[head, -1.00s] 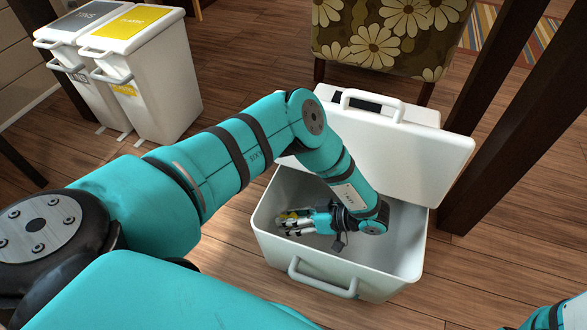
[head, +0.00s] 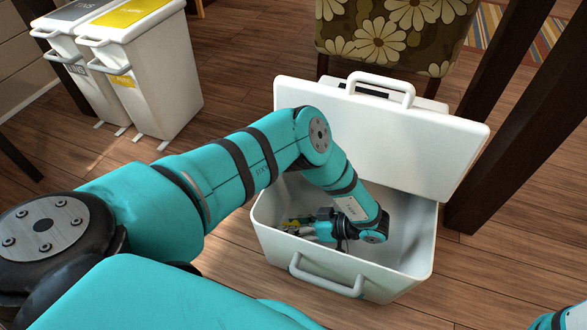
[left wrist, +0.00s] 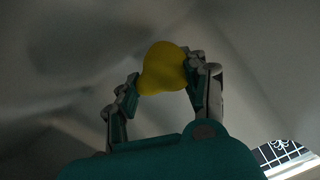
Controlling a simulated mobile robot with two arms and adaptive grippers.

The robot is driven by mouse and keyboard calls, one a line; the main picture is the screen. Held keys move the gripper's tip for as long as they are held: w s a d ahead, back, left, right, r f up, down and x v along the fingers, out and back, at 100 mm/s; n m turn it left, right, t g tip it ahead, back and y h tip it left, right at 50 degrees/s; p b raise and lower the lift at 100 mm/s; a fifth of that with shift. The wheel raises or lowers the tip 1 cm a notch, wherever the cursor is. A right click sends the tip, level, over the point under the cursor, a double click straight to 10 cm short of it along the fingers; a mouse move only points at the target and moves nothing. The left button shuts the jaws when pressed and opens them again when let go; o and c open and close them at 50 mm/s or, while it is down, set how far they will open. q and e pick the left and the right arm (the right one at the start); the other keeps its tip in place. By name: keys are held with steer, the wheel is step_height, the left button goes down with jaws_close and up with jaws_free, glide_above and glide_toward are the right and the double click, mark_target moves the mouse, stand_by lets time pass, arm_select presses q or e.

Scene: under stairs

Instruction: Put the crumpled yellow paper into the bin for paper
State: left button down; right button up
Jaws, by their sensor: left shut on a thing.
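The yellow paper (left wrist: 163,68) is a rounded lump between the fingers of my left gripper (left wrist: 158,88) in the left wrist view. In the head view only a small yellow bit (head: 292,222) of it shows. My left gripper (head: 300,229) is shut on it and reaches down inside an open white container (head: 345,268). The container's lid (head: 400,140) is tilted up behind my arm. No label on this container can be read. My right gripper is out of view; only a bit of my right arm shows at the bottom right corner.
A white bin with a yellow lid (head: 130,14) and one with a grey lid marked TINS (head: 78,14) stand at the upper left, both closed. A flowered chair (head: 398,35) is behind the container. A dark post (head: 500,125) stands close on its right.

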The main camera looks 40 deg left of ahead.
arm_select(q)
steer(key=shift+f, duration=0.35)
steer(key=c, duration=0.7)
jaws_free()
steer(key=shift+r, duration=0.2)
steer(key=shift+r+p, duration=0.3)
steer(key=shift+r, duration=0.05)
steer(key=p+v, duration=0.2)
steer(key=v, duration=0.4)
steer(key=shift+d+r, duration=0.2)
steer(key=shift+r, duration=0.1)
steer(key=shift+w+d+r+p, duration=0.2)
steer(key=shift+d+p, duration=0.1)
steer(key=shift+d, duration=0.15)
